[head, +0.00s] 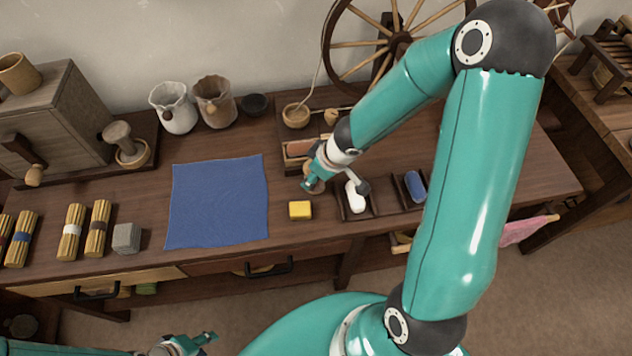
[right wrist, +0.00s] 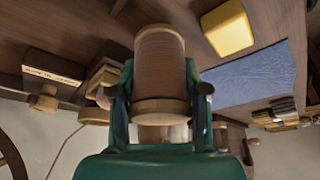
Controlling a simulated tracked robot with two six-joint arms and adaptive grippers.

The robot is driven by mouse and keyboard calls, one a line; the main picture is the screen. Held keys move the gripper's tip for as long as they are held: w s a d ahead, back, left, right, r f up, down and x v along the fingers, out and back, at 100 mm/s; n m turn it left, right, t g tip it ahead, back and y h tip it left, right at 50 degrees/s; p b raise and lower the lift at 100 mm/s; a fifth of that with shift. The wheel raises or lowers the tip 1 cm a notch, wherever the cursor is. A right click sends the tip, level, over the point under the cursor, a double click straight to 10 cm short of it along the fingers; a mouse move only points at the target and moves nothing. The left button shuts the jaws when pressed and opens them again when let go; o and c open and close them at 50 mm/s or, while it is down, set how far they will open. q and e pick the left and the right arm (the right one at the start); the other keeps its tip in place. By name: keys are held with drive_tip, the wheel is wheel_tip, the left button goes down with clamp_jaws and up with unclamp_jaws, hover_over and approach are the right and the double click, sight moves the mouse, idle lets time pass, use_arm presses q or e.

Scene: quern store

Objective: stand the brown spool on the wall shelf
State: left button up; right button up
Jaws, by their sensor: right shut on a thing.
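The brown spool (right wrist: 160,62), brown winding between pale wooden ends, sits between the two fingers of my right gripper (right wrist: 158,92) in the right wrist view. The fingers are shut on it. In the head view my right gripper (head: 312,182) is above the bench, just behind the yellow block, and hides most of the spool. My left gripper (head: 190,343) is low at the bottom left, in front of the bench and away from the spool; its jaw opening is too small to judge. I cannot make out the wall shelf in either view.
A yellow block (head: 300,210) and a blue cloth (head: 218,202) lie on the bench left of my right gripper. A spinning wheel (head: 398,38) stands behind.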

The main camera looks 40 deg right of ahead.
use_arm(q)
drive_tip(key=shift+f+b, duration=0.35)
drive_tip(key=shift+f, duration=0.55)
use_arm(e)
drive_tip(key=shift+f, duration=0.95)
drive_tip(key=shift+f, duration=0.1)
drive_tip(key=o, duration=1.1)
drive_tip(key=shift+o, duration=0.2)
